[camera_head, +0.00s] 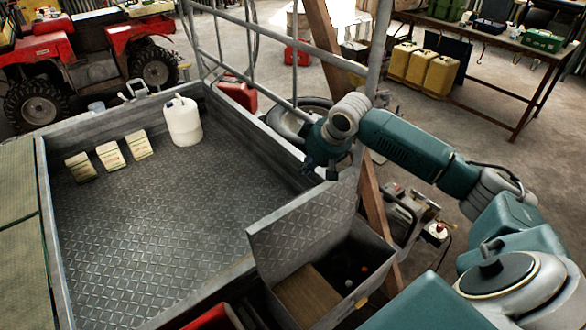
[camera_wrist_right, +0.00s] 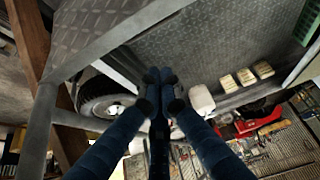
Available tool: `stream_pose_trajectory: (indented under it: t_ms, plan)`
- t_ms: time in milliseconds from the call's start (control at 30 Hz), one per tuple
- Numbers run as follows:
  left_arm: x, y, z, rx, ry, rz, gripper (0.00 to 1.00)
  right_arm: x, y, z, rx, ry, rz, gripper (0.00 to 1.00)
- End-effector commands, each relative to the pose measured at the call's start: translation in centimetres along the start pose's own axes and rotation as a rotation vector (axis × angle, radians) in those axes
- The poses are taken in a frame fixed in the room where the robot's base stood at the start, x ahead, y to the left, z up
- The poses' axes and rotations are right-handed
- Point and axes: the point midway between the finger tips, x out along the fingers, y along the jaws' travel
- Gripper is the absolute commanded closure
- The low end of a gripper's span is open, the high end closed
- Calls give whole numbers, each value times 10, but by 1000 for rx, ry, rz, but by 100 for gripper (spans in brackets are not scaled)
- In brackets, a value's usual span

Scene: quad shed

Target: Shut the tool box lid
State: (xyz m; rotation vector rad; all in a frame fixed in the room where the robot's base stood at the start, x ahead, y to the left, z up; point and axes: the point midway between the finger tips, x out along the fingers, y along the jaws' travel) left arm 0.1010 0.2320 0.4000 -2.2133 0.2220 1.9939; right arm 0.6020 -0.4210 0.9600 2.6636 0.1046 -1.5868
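The tool box (camera_head: 377,262) stands at the bottom centre of the head view, at the corner of a metal load bed. Its diamond-plate lid (camera_head: 300,232) is open and stands up, leaning on the load-bed side. The box's inside shows a brown board and a few small round items. My right gripper (camera_head: 322,174) is above and beyond the lid's upper edge, apart from it as far as I can tell. In the right wrist view its fingers (camera_wrist_right: 160,76) are together with nothing between them. My left gripper is in neither view.
The load bed (camera_head: 170,230) holds a white jug (camera_head: 183,121) and three small packets (camera_head: 110,155) at its far side. A metal rail post (camera_head: 376,70) and a wooden beam (camera_head: 375,215) stand close to my right arm. A wheel (camera_head: 290,118) lies beyond the bed wall.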

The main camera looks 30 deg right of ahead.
Motion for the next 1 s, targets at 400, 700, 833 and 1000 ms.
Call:
stream_pose_trajectory:
  t_ms: [400,700,833,1000]
  plan:
    - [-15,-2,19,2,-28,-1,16,78,-1,-1,3,0,-2,100]
    - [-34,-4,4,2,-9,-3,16,68,1,23,-3,0,3,100]
    - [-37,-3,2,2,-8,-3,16,64,0,29,-2,1,1,100]
    - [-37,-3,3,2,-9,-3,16,63,0,32,-1,2,0,100]
